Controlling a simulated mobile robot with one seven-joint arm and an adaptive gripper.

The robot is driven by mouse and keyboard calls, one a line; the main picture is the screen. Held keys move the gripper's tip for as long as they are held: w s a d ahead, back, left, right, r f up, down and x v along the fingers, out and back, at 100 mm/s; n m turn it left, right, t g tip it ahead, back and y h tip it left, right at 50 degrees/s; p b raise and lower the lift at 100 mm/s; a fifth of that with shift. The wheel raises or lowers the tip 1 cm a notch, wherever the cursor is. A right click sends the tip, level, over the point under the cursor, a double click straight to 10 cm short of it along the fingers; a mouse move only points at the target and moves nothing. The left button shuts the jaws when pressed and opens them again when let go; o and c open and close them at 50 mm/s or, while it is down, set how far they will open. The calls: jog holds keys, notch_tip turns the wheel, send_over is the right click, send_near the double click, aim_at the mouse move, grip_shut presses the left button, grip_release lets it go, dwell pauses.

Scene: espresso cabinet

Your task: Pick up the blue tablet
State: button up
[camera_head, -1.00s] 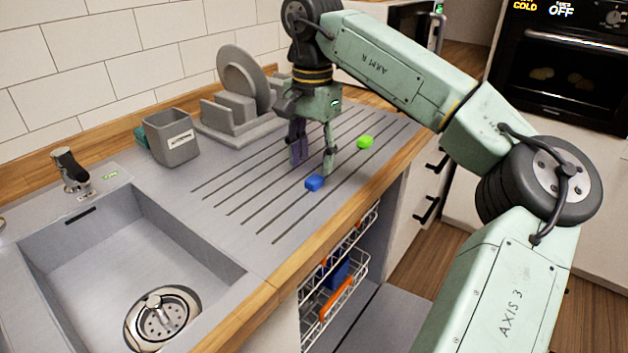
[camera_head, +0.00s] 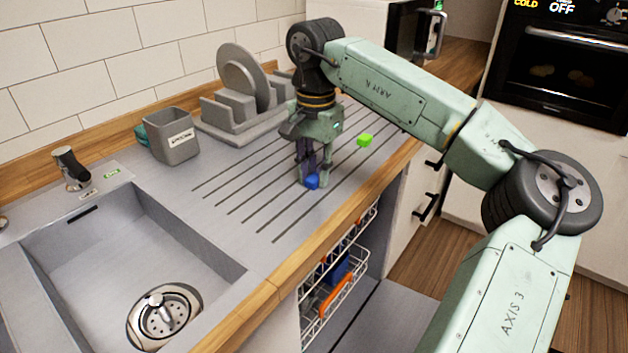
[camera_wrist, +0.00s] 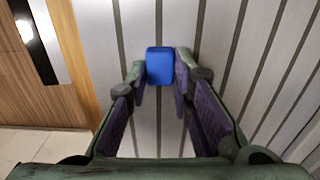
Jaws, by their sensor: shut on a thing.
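The blue tablet (camera_head: 312,182) is a small block low over the grooved drainboard, near its front wooden edge. It also shows in the wrist view (camera_wrist: 159,66), between the tips of the two fingers. My gripper (camera_head: 311,183) points straight down and is shut on the blue tablet, with a finger on either side. I cannot tell whether the tablet still touches the drainboard.
A green tablet (camera_head: 365,140) lies on the drainboard to the right. A dish rack (camera_head: 236,122) with plates and a grey container (camera_head: 172,137) stand at the back. The sink (camera_head: 130,250) is to the left. An open dishwasher rack (camera_head: 335,285) is below the counter.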

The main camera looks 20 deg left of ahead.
jog(key=shift+c, duration=1)
jog(key=shift+r, duration=0.1)
